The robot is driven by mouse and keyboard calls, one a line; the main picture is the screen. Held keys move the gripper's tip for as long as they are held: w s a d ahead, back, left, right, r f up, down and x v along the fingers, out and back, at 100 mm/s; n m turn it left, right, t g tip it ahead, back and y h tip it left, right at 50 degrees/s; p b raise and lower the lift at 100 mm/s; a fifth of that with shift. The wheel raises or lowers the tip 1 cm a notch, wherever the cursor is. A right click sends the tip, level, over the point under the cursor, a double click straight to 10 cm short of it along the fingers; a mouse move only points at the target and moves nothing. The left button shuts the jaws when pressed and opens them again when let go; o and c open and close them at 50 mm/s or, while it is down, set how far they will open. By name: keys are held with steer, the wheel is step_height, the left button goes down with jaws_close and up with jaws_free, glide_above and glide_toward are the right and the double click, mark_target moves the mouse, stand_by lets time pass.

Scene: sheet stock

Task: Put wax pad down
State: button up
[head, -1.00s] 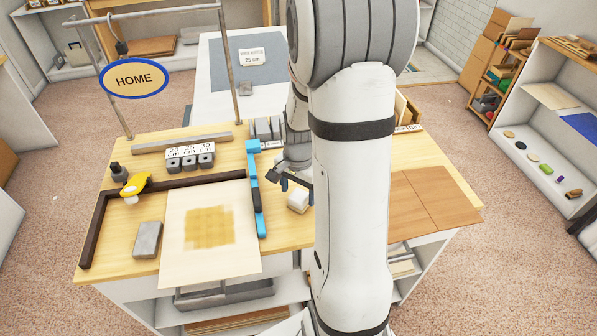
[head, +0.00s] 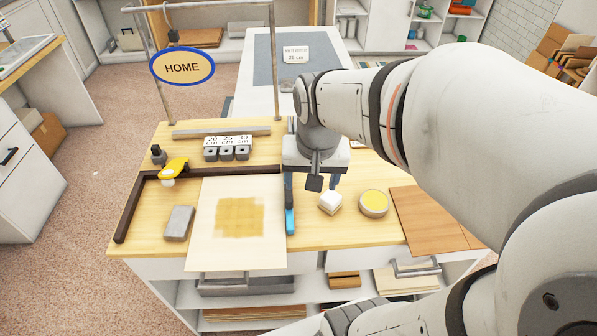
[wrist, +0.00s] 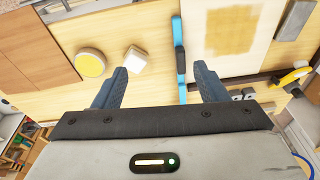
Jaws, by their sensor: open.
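The wax pad, a small white block (head: 331,202), sits on the wooden bench top between the blue bar and the round yellow tin. It also shows in the wrist view (wrist: 135,59). My gripper (head: 324,182) is open and empty, above the bench and apart from the pad. In the wrist view its two fingers (wrist: 160,75) are spread wide, with the blue bar between them and the pad near the left fingertip. The tin of yellow wax (head: 374,204) stands open just right of the pad. A pale board (head: 205,245) with a yellowish patch lies left of the blue bar (head: 290,219).
A dark corner fence (head: 128,220) borders the pale board. A grey block (head: 179,222) and a yellow-handled tool (head: 174,168) lie at the left. Marked grey blocks (head: 227,153) stand behind. Brown panels (head: 425,220) lie at the right. Bare bench shows around the pad.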

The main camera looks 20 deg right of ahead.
steer(key=s+a+n, duration=0.1)
steer(key=s+n, duration=0.1)
steer(key=s, duration=0.1)
steer(key=s+a+r+n+t, duration=0.1)
steer(key=n, duration=0.1)
steer(key=shift+s+a, duration=0.25)
steer(key=shift+a, duration=0.1)
steer(key=shift+c, duration=0.6)
